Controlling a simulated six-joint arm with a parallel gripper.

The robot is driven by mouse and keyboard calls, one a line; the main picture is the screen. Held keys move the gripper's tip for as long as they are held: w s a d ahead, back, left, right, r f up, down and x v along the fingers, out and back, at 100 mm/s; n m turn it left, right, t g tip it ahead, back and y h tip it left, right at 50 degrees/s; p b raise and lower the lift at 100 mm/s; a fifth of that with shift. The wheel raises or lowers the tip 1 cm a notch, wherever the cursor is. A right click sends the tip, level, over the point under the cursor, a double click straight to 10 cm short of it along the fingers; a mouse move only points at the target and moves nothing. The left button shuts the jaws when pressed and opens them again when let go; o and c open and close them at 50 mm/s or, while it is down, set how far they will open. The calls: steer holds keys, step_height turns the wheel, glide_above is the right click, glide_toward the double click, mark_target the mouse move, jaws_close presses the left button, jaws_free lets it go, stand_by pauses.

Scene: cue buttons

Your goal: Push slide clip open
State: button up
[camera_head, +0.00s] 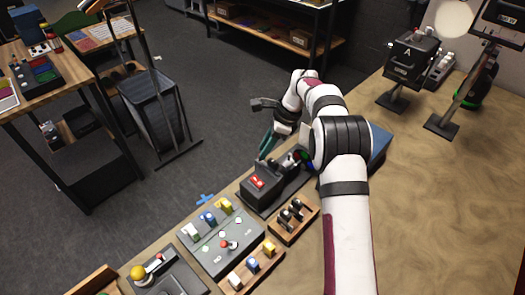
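My white and black arm reaches from the bottom right to the table's far edge. I cannot pick out a slide clip with certainty. A wooden tray (283,240) holds dark clip-like pieces (291,212), to the front of the dark device. My arm hides part of the table behind it.
A grey panel (240,242) with coloured switches and a red-knobbed lever lies left of the tray. A dark unit with a yellow ball (138,272) stands at lower left.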

steer(key=shift+x, duration=1)
jaws_close()
steer(key=shift+r, duration=0.1)
stand_by(0.6)
